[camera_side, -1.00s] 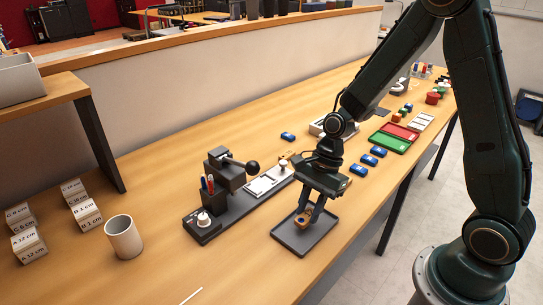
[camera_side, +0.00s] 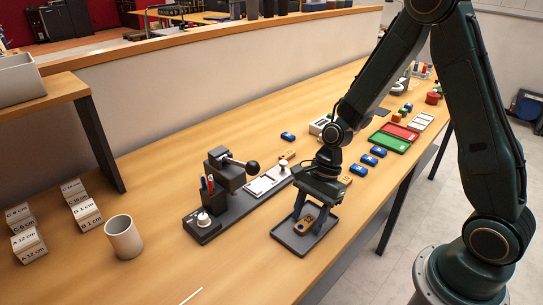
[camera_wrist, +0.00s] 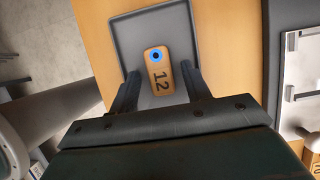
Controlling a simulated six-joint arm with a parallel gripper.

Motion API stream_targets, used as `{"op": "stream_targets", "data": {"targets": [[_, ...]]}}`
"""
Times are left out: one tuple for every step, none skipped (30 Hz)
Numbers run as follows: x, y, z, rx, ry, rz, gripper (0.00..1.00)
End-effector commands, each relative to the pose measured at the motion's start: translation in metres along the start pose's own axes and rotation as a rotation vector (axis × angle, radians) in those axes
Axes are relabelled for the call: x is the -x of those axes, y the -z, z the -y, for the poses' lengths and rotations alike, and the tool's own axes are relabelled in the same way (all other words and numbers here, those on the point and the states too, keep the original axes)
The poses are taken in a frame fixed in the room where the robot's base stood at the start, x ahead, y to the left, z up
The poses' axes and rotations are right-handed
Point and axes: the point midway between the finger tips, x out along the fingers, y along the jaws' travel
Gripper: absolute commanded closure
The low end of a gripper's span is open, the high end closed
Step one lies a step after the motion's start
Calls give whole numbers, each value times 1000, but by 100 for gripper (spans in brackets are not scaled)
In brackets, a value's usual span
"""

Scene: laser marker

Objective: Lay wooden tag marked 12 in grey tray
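The wooden tag marked 12 (camera_wrist: 158,72) lies flat in the grey tray (camera_wrist: 125,30) in the wrist view, with a blue ring around a dark hole at one end. In the side view the tag (camera_side: 304,224) also lies in the tray (camera_side: 287,243). My gripper (camera_wrist: 160,78) is open, its two fingers apart on either side of the tag with gaps between. In the side view my gripper (camera_side: 309,212) is low over the tray.
A marking machine (camera_side: 228,172) with a light plate (camera_side: 268,181) stands left of the tray. Several blue pieces (camera_side: 368,160) lie behind on the right, near green (camera_side: 389,142) and red trays. A white cup (camera_side: 123,237) stands at the left.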

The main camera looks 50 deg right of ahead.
Motion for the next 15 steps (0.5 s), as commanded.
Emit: {"op": "stream_targets", "data": {"targets": [[0,0,0,0,0,0,52],[0,0,0,0,0,0,52],[0,0,0,0,0,0,52],[0,0,0,0,0,0,52],[1,0,0,0,1,0,52],[1,0,0,0,1,0,52],[2,-1,0,0,1,0,52],[3,-1,0,0,1,0,52],[4,-1,0,0,2,0,52],[6,-1,0,0,2,0,52],[8,-1,1,0,2,0,52],[11,-1,1,0,3,0,52],[13,-1,1,0,4,0,52],[16,-1,1,0,4,0,52],[20,-1,1,0,4,0,52]]}}
